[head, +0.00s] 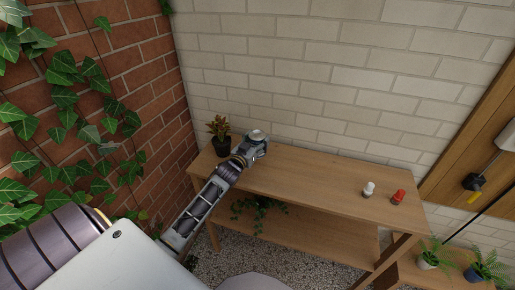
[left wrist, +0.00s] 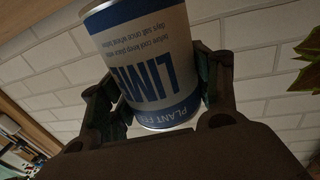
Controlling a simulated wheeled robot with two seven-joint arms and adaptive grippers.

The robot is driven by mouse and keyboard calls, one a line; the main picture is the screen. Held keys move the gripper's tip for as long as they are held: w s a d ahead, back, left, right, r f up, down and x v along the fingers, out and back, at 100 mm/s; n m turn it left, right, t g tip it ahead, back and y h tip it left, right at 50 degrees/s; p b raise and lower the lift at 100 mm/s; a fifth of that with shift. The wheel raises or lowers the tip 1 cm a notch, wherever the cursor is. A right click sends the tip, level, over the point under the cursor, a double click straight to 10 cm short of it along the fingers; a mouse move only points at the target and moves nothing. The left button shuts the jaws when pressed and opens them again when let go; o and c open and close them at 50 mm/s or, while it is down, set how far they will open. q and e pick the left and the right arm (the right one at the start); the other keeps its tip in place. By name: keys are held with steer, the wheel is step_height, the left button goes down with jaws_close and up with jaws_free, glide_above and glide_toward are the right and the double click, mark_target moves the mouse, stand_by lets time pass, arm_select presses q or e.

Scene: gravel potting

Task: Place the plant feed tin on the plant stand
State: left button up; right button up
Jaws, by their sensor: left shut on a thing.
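The plant feed tin (left wrist: 148,62), white with blue bands and blue lettering, is between the fingers of my left gripper (left wrist: 158,95). My left gripper is shut on it. In the head view the tin's pale top (head: 257,135) shows at the end of my left arm, over the left part of a wooden two-level stand (head: 310,188), near the wall. The gripper hides the tin's lower part there, so I cannot tell whether it touches the stand's top. My right gripper is not in view.
A potted plant (head: 220,138) with reddish leaves stands just left of the tin. A white bottle (head: 369,189) and a red one (head: 398,197) stand at the top's right end. The middle is clear. A trailing plant (head: 257,209) is on the lower shelf. Brick walls (head: 300,60) close the corner.

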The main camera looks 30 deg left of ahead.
arm_select(q)
steer(key=shift+f, duration=0.55)
step_height(320, 180, down, 2)
steer(key=shift+f, duration=0.25)
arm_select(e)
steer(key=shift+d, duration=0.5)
arm_select(q)
steer(key=shift+f, duration=0.25)
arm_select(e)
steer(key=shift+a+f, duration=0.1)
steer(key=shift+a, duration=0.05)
arm_select(q)
steer(key=shift+f, duration=0.2)
steer(key=shift+s+f, duration=0.1)
steer(key=shift+f, duration=0.1)
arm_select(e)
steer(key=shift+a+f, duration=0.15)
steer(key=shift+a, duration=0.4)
arm_select(q)
steer(key=shift+d, duration=0.1)
